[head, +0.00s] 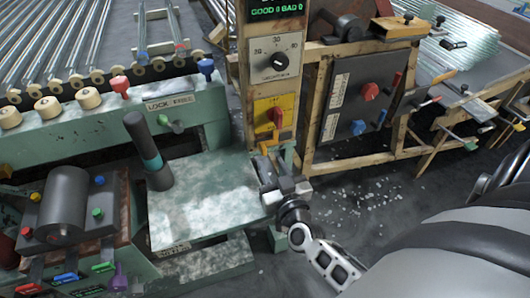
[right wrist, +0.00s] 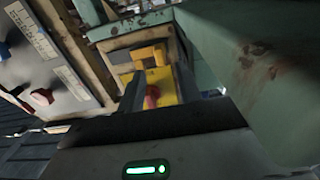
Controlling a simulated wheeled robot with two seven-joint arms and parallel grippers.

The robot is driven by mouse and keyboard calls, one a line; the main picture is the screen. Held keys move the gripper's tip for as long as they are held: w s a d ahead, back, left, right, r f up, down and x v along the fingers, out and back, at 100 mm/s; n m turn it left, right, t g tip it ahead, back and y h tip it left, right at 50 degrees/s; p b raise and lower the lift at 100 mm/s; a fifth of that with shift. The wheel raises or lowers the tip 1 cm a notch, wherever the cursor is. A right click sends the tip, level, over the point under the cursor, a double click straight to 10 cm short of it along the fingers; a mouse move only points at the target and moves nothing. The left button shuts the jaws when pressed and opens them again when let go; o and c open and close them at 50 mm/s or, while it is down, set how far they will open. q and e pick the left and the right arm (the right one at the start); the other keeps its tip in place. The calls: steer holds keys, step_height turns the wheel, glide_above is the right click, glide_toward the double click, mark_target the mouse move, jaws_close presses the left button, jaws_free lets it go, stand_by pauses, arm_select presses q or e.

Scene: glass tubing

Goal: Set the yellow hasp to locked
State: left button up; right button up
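My right gripper (head: 272,170) is low in front of the wooden post, beside the right edge of the pale green plate. In the right wrist view its two dark fingers (right wrist: 158,92) stand apart with nothing visibly held between them. A yellow bracket-like piece (right wrist: 145,57), which looks like the hasp, lies beyond the fingertips, apart from them. Beside it is a yellow panel (right wrist: 162,80) with a red knob (right wrist: 152,97). In the head view the yellow panel (head: 263,106) and red knob (head: 275,117) sit on the post above my gripper. I cannot tell the hasp's setting. My left gripper is out of view.
The pale green plate (head: 205,205) carries a dark upright cylinder (head: 136,130) with a teal band. A grey switch box (head: 345,108) stands right of the post. Glass tubes (head: 50,40) lie on rollers at the upper left. White shards (head: 350,200) litter the floor.

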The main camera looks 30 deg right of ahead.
mark_target(265, 152)
steer(key=shift+x, duration=2.75)
jaws_close()
